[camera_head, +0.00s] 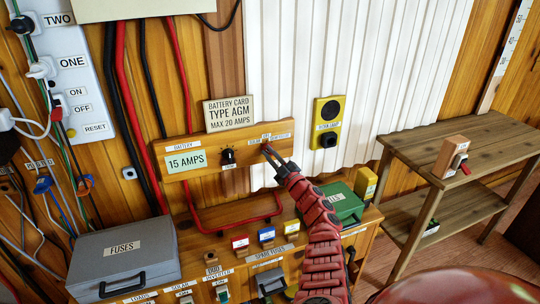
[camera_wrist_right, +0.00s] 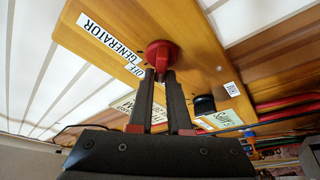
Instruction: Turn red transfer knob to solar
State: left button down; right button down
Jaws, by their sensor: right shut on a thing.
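The red transfer knob (camera_head: 267,148) sits at the right end of a wooden panel (camera_head: 222,166) on the wall. Small labels stand around it; the wrist view shows OFF (camera_wrist_right: 134,70) and GENERATOR (camera_wrist_right: 100,34) readable. A SOLAR label (camera_head: 253,142) seems to be just left of the knob in the head view. My right gripper (camera_head: 275,156) reaches up from below. In the right wrist view its two dark fingers are shut on the red knob (camera_wrist_right: 162,50) at its lower part. The knob's exact pointing direction is hard to tell. My left gripper is not in view.
A black knob (camera_head: 227,155) and a 15 AMPS card (camera_head: 186,162) share the panel. A yellow box (camera_head: 328,122) is on the wall to the right. Below are a grey FUSES box (camera_head: 124,262), a green box (camera_head: 343,204) and coloured switches on a bench.

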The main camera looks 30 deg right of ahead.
dwell(0.4)
jog(key=c, duration=0.9)
grip_release()
jog(key=shift+o, duration=0.2)
jog(key=shift+s, duration=0.1)
jog(key=a+v, duration=0.1)
jog(key=v, duration=1.6)
jog(key=shift+d, duration=0.5)
jog(key=shift+s, duration=0.1)
